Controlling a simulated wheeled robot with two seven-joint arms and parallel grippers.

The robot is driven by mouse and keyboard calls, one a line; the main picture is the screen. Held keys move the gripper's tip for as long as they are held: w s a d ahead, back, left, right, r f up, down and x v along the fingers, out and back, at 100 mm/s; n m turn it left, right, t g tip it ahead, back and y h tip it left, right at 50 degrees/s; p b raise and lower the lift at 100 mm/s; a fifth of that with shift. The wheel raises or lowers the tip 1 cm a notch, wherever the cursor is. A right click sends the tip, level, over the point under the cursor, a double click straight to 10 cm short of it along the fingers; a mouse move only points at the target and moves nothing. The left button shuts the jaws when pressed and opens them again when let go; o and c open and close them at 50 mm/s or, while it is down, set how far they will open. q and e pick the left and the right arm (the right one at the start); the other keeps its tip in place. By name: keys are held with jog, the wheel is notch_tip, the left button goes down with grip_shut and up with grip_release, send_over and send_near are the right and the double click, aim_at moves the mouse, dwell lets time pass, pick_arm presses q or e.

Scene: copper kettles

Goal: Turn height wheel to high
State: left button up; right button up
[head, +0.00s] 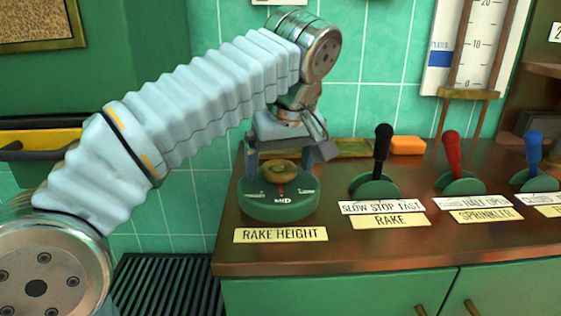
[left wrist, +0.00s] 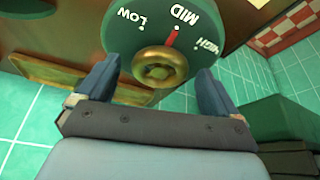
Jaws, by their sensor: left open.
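The height wheel is a green round dial (head: 280,206) with a brass knob (head: 279,172), on the wooden counter above the RAKE HEIGHT label (head: 281,234). The dial also shows in the left wrist view (left wrist: 120,45), with LOW, MID and HIGH on it. Its red pointer (left wrist: 171,39) is at MID. My left gripper (head: 284,160) is above the dial, pointing down. In the left wrist view its open fingers (left wrist: 156,88) stand on either side of the brass knob (left wrist: 160,68), apart from it. My right gripper is in neither view.
To the right stand a black RAKE lever (head: 382,150), a red SPRINKLER lever (head: 452,153) and a blue lever (head: 533,150). An orange block (head: 407,145) lies behind the levers. A green tiled wall (head: 375,60) closes off the back.

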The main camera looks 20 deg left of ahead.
pick_arm(q)
jog(key=shift+c, duration=0.3)
jog(key=c, duration=1)
jog(key=shift+m, duration=0.3)
jog(key=shift+a+m+h, duration=0.15)
jog(key=shift+m+h, duration=0.15)
jog(key=shift+m, duration=0.2)
jog(key=shift+s+a+m+t+h, duration=0.1)
jog(key=shift+m+t+h, duration=0.25)
jog(key=shift+m, duration=0.85)
jog(key=m+h+p, duration=0.1)
jog(key=m, duration=0.2)
jog(key=shift+a+r+t, duration=0.1)
jog(key=shift+t, duration=0.15)
jog(key=shift+a+m+h+p, duration=0.1)
jog(key=shift+m+h+p, duration=0.5)
jog(key=shift+m, duration=0.8)
